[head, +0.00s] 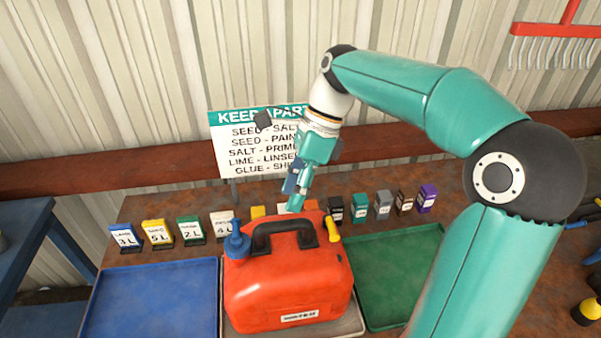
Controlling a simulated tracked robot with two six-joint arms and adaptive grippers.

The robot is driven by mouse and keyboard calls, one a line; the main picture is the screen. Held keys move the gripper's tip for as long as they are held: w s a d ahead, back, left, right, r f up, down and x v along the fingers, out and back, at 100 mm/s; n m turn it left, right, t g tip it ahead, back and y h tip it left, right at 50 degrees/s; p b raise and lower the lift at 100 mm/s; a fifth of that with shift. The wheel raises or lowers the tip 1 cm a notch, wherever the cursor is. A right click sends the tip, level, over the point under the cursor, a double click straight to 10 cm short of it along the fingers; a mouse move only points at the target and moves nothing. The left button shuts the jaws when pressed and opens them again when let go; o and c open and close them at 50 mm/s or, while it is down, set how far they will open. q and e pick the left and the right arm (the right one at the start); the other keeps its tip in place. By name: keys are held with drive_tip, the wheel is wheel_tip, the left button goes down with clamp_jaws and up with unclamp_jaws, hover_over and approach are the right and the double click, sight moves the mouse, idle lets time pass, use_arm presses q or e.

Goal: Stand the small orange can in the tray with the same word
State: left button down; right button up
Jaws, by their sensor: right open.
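A small orange piece (312,205), possibly the orange can, shows behind the red jerrycan beside my right gripper (297,203). Most of it is hidden, and no word on it can be read. My right gripper points down at the back row, partly behind the jerrycan; it is open, and I see nothing held in it. A blue tray (150,300) lies at the left, a green tray (385,260) at the right, and a pale grey tray (350,325) under the jerrycan. No words on the trays are visible. My left gripper is not in view.
A large red jerrycan (285,285) with a blue cap and yellow spout stands on the grey tray. Small labelled containers, including a blue one (124,238) and a purple one (427,197), line the back. A "KEEP APART" sign (225,150) stands behind. The blue tray looks empty.

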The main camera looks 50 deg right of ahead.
drive_tip(key=shift+v, duration=1.95)
